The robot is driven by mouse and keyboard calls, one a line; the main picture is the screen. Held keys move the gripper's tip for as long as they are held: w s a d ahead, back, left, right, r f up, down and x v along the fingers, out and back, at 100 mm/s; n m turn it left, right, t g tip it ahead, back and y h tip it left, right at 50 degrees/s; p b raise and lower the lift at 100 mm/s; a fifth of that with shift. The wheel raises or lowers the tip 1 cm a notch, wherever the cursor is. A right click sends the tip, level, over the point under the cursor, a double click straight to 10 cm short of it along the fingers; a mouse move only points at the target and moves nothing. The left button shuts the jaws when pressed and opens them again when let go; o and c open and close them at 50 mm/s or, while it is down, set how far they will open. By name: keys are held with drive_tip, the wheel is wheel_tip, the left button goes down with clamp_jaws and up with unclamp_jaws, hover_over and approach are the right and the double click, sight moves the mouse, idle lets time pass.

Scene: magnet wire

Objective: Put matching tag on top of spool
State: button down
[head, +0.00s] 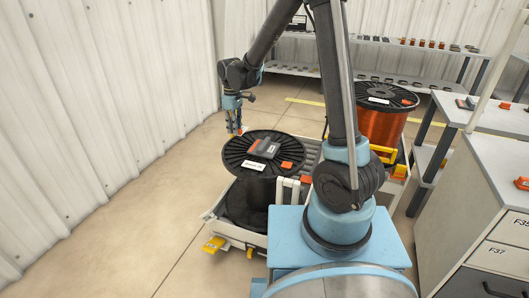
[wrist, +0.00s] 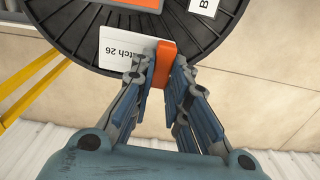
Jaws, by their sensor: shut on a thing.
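A black-flanged spool (head: 234,159) lies flat in the cart in front of me. My gripper (head: 235,131) is at the spool's far left edge. In the wrist view my gripper (wrist: 161,70) is shut on the orange end of a tag (wrist: 125,48). Its white card reads upside down, partly hidden, "...tch 26". The card overlaps the rim of the spool (wrist: 70,40); I cannot tell whether it touches.
A copper-wound spool (head: 382,124) with a white label and an orange piece stands at the right of the cart. Shelves (head: 400,88) with small items stand at the back. Drawers (head: 495,225) are at the right. A corrugated wall (head: 100,100) is on the left.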

sight(235, 154)
drive_tip(key=shift+s+a+f, duration=0.1)
drive_tip(key=shift+s+f, duration=0.1)
drive_tip(key=shift+f, duration=1.45)
drive_tip(key=shift+s+a+f, duration=0.1)
drive_tip(key=shift+s+f, duration=0.05)
drive_tip(key=shift+f, duration=1.5)
drive_tip(key=shift+s+a+f, duration=0.1)
drive_tip(key=shift+s+f, duration=0.1)
drive_tip(key=shift+f, duration=1.45)
drive_tip(key=c, duration=1.6)
unclamp_jaws()
drive_tip(key=shift+o, duration=0.2)
wheel_tip(235, 154, up, 12)
